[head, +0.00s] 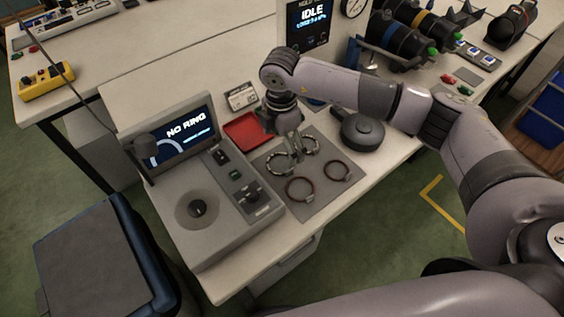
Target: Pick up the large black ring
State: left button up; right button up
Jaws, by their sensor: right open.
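Several rings lie flat on a grey mat (318,186) on the workbench. The back-left ring (267,166) and the back-right ring (318,143) look dark with pale patches. The front ring (299,202) and the right ring (349,172) are thinner and dark reddish. I cannot tell for sure which one is the large black ring. My right gripper (297,156) points down, open, over the back part of the mat between the two back rings. Its fingers partly cover them, and I cannot tell whether it touches either. My left gripper is out of view.
A grey console (218,210) reading "NO RING" stands left of the mat. A red tray (245,132) lies behind it. A round black device (363,131) sits close on the right, under my right arm. A display unit reading "IDLE" (311,20) stands at the back.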

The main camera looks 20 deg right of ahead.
aim_at(281, 165)
jog(key=f, duration=0.2)
jog(key=f+p, duration=0.1)
jog(key=f, duration=0.1)
jog(key=shift+s+a+f+p, duration=0.1)
jog(key=shift+s+f+p, duration=0.1)
jog(key=shift+f+p, duration=0.1)
jog(key=shift+f, duration=0.5)
jog(key=shift+c, duration=0.6)
jog(key=c, duration=1.6)
grip_shut()
